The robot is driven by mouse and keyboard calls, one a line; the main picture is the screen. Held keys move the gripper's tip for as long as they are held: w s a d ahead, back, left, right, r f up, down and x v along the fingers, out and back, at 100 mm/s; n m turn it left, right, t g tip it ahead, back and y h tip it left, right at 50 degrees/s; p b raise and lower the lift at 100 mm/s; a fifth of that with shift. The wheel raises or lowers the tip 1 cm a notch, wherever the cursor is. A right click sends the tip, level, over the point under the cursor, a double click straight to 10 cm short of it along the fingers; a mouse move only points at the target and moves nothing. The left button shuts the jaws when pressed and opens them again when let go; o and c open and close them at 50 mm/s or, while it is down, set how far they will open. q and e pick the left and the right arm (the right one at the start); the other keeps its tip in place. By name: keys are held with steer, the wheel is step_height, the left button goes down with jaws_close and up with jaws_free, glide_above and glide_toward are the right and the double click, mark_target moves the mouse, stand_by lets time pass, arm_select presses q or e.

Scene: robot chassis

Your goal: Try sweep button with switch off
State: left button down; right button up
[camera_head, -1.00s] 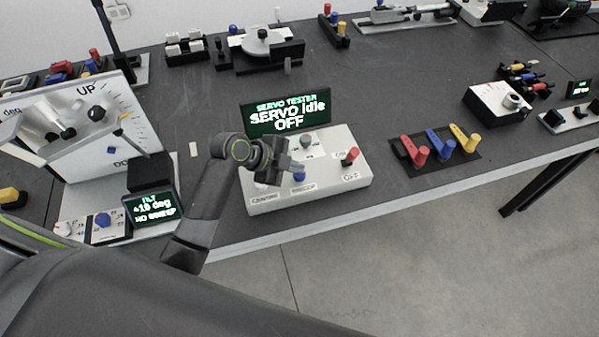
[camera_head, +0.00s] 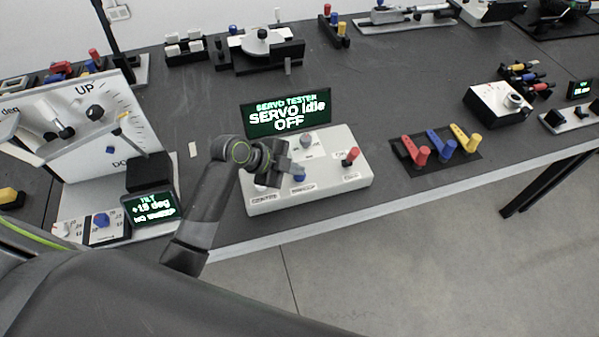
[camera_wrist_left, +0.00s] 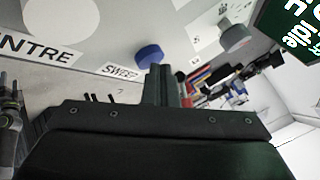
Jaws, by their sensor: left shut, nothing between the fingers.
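The servo tester is a white box (camera_head: 330,192) near the table's front edge. Its blue SWEEP button (camera_head: 299,177) sits at the front, and it also shows in the left wrist view (camera_wrist_left: 150,55). The display (camera_head: 287,113) behind reads SERVO Idle OFF. My left gripper (camera_head: 300,169) is shut and empty, its tips close by the blue button. Whether they touch it I cannot tell. The gripper partly hides the CENTRE button. My right gripper is not in view.
A grey knob (camera_head: 307,139) stands on the box behind the gripper. A tilt rig (camera_head: 105,130) with its own small display (camera_head: 150,208) is at left. Red, blue and yellow levers (camera_head: 440,150) lie to the right.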

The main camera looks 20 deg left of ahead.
arm_select(q)
steer(key=shift+r+p, duration=0.8)
steer(key=shift+r, duration=0.15)
steer(key=shift+r, duration=0.1)
step_height(320, 180, up, 5)
steer(key=p, duration=0.4)
steer(key=shift+s+f, duration=0.1)
steer(key=shift+f, duration=0.1)
stand_by(0.4)
